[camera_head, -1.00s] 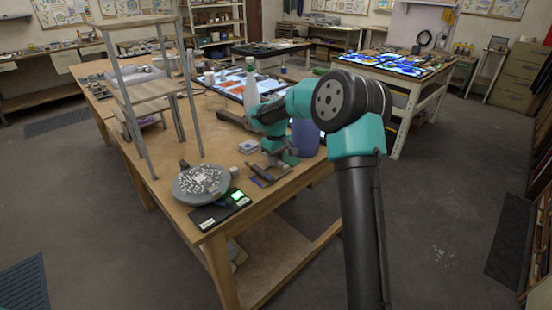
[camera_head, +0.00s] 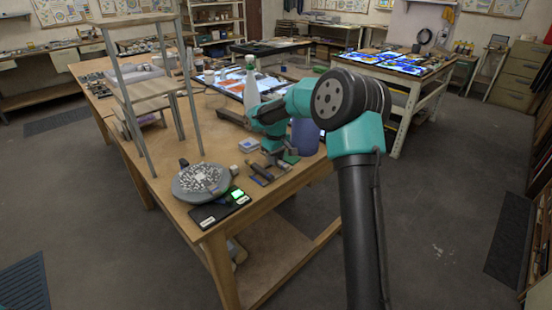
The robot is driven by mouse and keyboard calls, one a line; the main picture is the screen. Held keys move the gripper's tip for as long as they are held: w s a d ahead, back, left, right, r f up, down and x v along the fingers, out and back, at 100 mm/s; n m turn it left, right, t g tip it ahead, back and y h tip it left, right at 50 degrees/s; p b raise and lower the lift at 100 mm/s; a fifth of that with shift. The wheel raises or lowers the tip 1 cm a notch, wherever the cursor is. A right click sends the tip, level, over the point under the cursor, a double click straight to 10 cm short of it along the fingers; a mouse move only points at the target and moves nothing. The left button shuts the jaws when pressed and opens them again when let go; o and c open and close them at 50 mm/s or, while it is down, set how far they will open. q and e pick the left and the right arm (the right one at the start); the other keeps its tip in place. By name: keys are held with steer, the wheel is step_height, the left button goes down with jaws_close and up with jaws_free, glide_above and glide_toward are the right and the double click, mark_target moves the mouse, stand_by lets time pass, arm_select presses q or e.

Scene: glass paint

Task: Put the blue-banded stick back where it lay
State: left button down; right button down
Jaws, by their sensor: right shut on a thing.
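My right gripper (camera_head: 272,160) is low over the near right part of the wooden table, in front of the blue-violet cup. It is shut on a thin dark stick (camera_head: 262,172), mostly hidden by the fingers. The blue band is too small to make out clearly. The stick is at or just above the tabletop; I cannot tell if it touches. My left gripper is not in view.
A digital scale (camera_head: 209,215) with a grey round plate (camera_head: 190,196) of pale pieces stands to the left. A grey-legged rack (camera_head: 133,125) stands further left.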

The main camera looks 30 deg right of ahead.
steer(key=shift+f, duration=0.3)
stand_by(0.5)
steer(key=c, duration=0.9)
jaws_free()
step_height(320, 180, up, 18)
steer(key=shift+f, duration=0.25)
steer(key=shift+f, duration=0.1)
